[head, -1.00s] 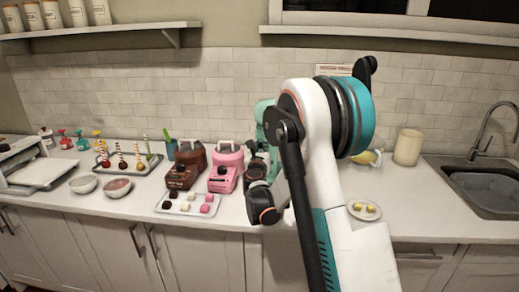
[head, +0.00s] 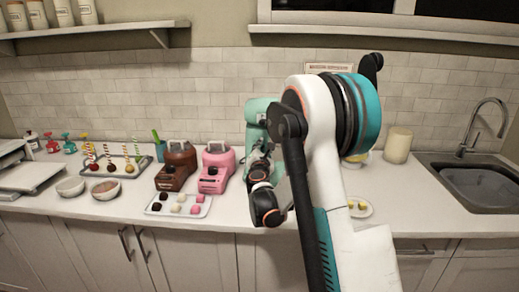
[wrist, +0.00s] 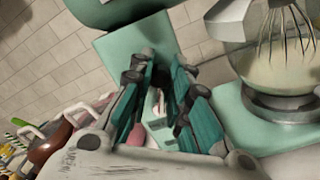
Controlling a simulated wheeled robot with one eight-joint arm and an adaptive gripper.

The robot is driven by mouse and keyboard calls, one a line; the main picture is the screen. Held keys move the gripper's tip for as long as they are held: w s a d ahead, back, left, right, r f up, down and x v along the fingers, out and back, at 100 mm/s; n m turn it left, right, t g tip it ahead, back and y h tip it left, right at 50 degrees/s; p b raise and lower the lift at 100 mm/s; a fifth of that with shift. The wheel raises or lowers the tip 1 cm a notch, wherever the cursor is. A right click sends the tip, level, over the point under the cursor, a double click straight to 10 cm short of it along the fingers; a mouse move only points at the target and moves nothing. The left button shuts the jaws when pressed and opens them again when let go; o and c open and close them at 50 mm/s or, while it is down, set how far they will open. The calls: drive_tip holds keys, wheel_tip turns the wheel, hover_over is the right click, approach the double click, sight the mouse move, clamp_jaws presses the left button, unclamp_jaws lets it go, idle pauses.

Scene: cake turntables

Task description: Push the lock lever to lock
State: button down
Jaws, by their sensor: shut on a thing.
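The teal stand mixer (head: 257,110) stands on the counter, mostly behind my arm in the head view. In the wrist view its teal column (wrist: 110,60) fills the middle, and its glass bowl (wrist: 270,70) and wire whisk (wrist: 290,22) show at the upper right. The whisk hangs at the bowl's mouth. My gripper (wrist: 163,72) has its teal fingers against the column, shut on a part of the mixer with a gap between them. The lock lever cannot be made out; the fingers probably hide it. My fingertips are hidden in the head view.
Pink (head: 216,168) and brown (head: 177,165) appliances stand left of the mixer, with a tray of sweets (head: 152,208) in front. A small plate (head: 366,212) is right of my arm. A cream canister (head: 397,146) and a sink (head: 480,185) are further right.

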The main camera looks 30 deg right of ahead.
drive_tip(key=shift+m, duration=0.4)
drive_tip(key=c, duration=1.5)
unclamp_jaws()
drive_tip(key=shift+o, duration=0.2)
drive_tip(key=v, duration=1.2)
drive_tip(key=shift+d, duration=0.1)
